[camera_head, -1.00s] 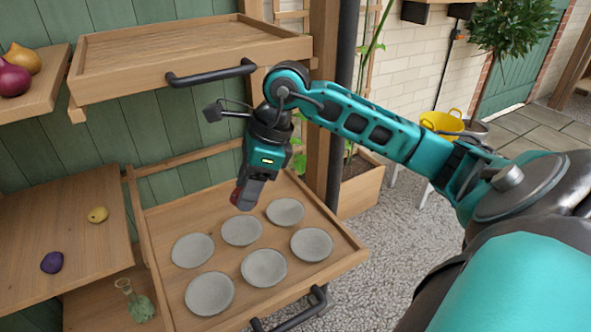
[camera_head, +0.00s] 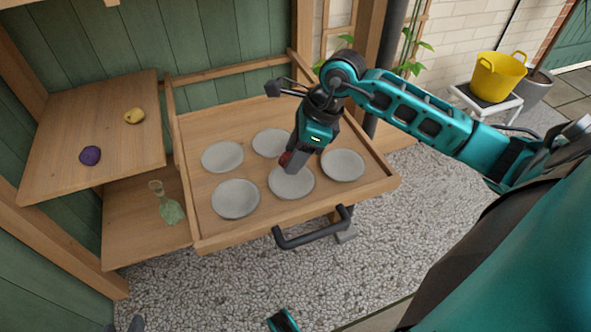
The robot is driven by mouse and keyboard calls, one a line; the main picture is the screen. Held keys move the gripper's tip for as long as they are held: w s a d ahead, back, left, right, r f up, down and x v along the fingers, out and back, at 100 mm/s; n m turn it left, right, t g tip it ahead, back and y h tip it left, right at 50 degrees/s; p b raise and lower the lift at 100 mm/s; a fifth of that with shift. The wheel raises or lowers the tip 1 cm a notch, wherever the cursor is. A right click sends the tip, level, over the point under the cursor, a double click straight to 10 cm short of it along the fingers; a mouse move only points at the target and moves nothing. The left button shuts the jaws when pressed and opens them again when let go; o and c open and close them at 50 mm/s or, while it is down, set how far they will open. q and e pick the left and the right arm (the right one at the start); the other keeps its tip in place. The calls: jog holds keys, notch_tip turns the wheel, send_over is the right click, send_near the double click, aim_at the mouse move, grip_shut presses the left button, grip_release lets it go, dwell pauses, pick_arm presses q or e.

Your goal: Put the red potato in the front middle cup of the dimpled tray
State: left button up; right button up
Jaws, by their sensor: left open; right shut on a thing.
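The dimpled tray (camera_head: 215,241) is a wooden tray with round grey cups in two rows. The front middle cup (camera_head: 292,185) is empty as far as it shows. My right gripper (camera_head: 290,163) points down over the back edge of that cup. It is shut on the red potato (camera_head: 284,158), which is mostly hidden by the fingers. I cannot tell whether the potato touches the cup. The back right cup is hidden behind my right gripper. My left gripper (camera_head: 124,327) shows only as grey tips, set apart, at the bottom edge, well away from the tray.
A shelf left of the tray holds a yellow potato (camera_head: 134,116) and a purple potato (camera_head: 90,155). A glass bottle (camera_head: 169,205) stands lower, beside the tray. A black handle (camera_head: 313,230) juts from the tray's front. A yellow tub (camera_head: 497,77) stands far right.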

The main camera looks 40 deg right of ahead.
jog(key=shift+f, duration=0.7)
notch_tip(320, 180, down, 3)
jog(key=shift+r+b, duration=0.15)
jog(key=shift+b, duration=0.4)
jog(key=shift+f, duration=0.35)
pick_arm(q)
jog(key=shift+w+d+f, duration=0.1)
jog(key=shift+d, duration=0.3)
pick_arm(e)
jog(key=shift+f, duration=0.1)
jog(key=o, duration=1.1)
